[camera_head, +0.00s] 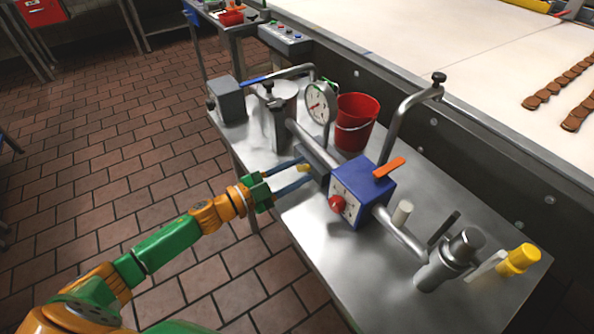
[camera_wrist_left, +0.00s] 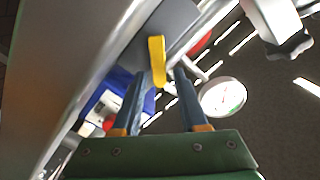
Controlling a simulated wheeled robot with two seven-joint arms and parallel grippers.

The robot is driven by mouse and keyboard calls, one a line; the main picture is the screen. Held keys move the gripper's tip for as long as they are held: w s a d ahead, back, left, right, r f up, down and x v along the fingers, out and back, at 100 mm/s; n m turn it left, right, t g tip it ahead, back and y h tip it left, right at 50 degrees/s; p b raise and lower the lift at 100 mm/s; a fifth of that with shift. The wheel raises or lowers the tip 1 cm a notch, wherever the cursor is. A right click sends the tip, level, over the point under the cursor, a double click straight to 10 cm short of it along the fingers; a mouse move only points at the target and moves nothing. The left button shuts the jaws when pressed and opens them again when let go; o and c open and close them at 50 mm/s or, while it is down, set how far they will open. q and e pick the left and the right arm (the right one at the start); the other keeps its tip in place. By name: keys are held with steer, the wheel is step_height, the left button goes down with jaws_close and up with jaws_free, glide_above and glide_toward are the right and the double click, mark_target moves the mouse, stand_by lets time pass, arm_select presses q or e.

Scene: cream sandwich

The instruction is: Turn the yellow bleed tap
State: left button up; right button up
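The yellow bleed tap (camera_head: 303,168) is a small lever on the grey block (camera_head: 316,166) beside the blue box. In the left wrist view the yellow tap (camera_wrist_left: 157,60) is a rounded yellow lever, nearly upright in the picture. My left gripper (camera_head: 307,170) is open, with its two blue-grey fingers on either side of the tap. In the left wrist view the fingertips of my left gripper (camera_wrist_left: 162,73) are apart, with the lever's lower end between them. Gaps show beside the lever; contact is not clear. My right gripper is not in view.
The blue box (camera_head: 376,193) with a red knob (camera_head: 336,204) and an orange lever (camera_head: 389,167) stands right of the tap. A round gauge (camera_head: 319,104) and a red bucket (camera_head: 356,122) stand behind. Pipes cross the metal table (camera_head: 310,235), whose front left is clear.

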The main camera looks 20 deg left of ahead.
arm_select(q)
jaws_close()
steer(key=m, duration=0.1)
steer(key=f+m+b, duration=0.1)
steer(key=m, duration=0.1)
steer(key=d+m+b, duration=0.1)
steer(key=m, duration=0.1)
steer(key=shift+s+f, duration=0.3)
steer(key=shift+f, duration=0.05)
steer(key=shift+s+f+m+b, duration=0.1)
steer(key=shift+f+m+b, duration=0.15)
steer(key=shift+m, duration=0.45)
steer(key=shift+w+f+m+b, duration=0.15)
steer(key=shift+m+b, duration=0.15)
steer(key=shift+m, duration=0.4)
steer(key=shift+s+f+m+b, duration=0.2)
steer(key=shift+m+b, duration=0.1)
steer(key=shift+m, duration=0.4)
steer(key=shift+o, duration=1.5)
jaws_free()
steer(key=shift+f, duration=0.15)
